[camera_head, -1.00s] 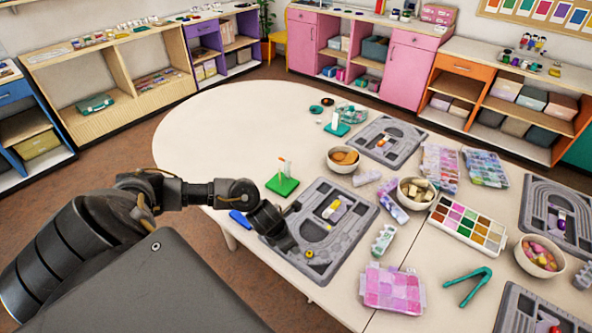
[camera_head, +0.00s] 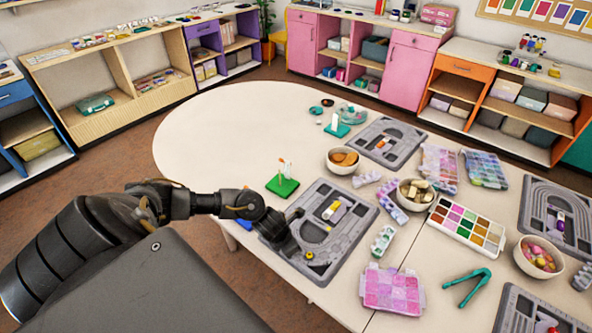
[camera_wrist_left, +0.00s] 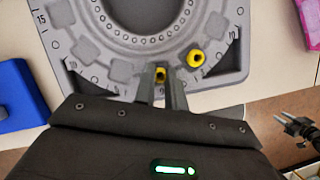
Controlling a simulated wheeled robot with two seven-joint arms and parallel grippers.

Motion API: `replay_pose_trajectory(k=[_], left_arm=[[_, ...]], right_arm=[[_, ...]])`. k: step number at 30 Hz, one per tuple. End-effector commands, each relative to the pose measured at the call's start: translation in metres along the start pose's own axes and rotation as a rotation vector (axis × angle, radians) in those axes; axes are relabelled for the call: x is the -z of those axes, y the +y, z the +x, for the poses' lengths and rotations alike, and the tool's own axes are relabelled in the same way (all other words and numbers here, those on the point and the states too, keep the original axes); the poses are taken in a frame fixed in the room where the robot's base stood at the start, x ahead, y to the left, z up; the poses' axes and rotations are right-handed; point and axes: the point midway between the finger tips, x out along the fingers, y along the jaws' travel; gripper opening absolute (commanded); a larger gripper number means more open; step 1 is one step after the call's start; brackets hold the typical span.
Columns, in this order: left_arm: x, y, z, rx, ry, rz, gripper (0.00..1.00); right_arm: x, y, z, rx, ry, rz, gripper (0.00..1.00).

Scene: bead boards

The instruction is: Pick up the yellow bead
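My left gripper (camera_wrist_left: 161,76) is low over the grey bead board (camera_wrist_left: 213,84) in the left wrist view. A second yellow bead (camera_wrist_left: 197,58) lies on the board just right of the fingers. In the head view, a yellow bead (camera_head: 309,255) shows beside my left gripper (camera_head: 290,246); the fingertips are hard to make out there. Part of my right gripper (camera_wrist_left: 296,126) shows at the lower right of the wrist view.
A blue block (camera_wrist_left: 15,92) lies left of the board. A green peg stand (camera_head: 282,187) is behind it. A pink bead box (camera_head: 392,290), bowls and a paint palette (camera_head: 468,223) stand to the right. The table's far left is clear.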

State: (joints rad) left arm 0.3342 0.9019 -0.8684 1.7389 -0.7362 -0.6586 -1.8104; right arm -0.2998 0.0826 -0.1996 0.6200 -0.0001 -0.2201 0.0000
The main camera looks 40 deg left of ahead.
Motion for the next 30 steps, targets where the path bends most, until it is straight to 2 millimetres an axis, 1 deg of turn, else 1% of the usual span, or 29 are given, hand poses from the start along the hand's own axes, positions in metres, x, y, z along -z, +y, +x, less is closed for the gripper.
replay_pose_trajectory(k=[11, 14, 17, 20, 21, 23, 27, 29, 30], left_arm=[[0.0, 0.0, -0.001, 0.0, 0.0, 0.0, 0.0], [-0.002, 0.0, -0.003, 0.0, -0.001, 0.001, 0.0], [-0.005, 0.001, -0.01, 0.0, -0.002, 0.001, 0.0], [-0.011, 0.001, -0.023, 0.0, -0.004, 0.003, 0.0], [-0.014, 0.001, -0.031, 0.0, -0.005, 0.003, 0.0], [-0.007, 0.006, -0.043, -0.003, -0.002, 0.004, 0.0], [0.006, 0.018, -0.087, -0.005, -0.001, 0.006, 0.0], [0.011, 0.022, -0.105, -0.005, 0.0, 0.007, 0.0], [0.023, 0.028, -0.108, -0.007, 0.004, 0.003, 0.0]], right_arm=[[0.001, -0.003, 0.0, 0.003, 0.001, 0.001, 0.36], [0.001, -0.004, 0.0, 0.004, 0.001, 0.001, 0.36], [0.001, -0.005, 0.0, 0.005, 0.001, 0.002, 0.36], [0.001, -0.005, -0.001, 0.005, 0.001, 0.001, 0.36], [0.001, -0.005, -0.001, 0.005, 0.001, 0.001, 0.36], [0.0, -0.005, 0.004, 0.005, 0.001, 0.001, 0.36], [0.0, -0.005, 0.013, 0.005, 0.001, 0.001, 0.36], [-0.001, -0.005, 0.017, 0.005, 0.001, 0.001, 0.36], [-0.002, -0.005, 0.026, 0.005, 0.001, 0.001, 0.36]])
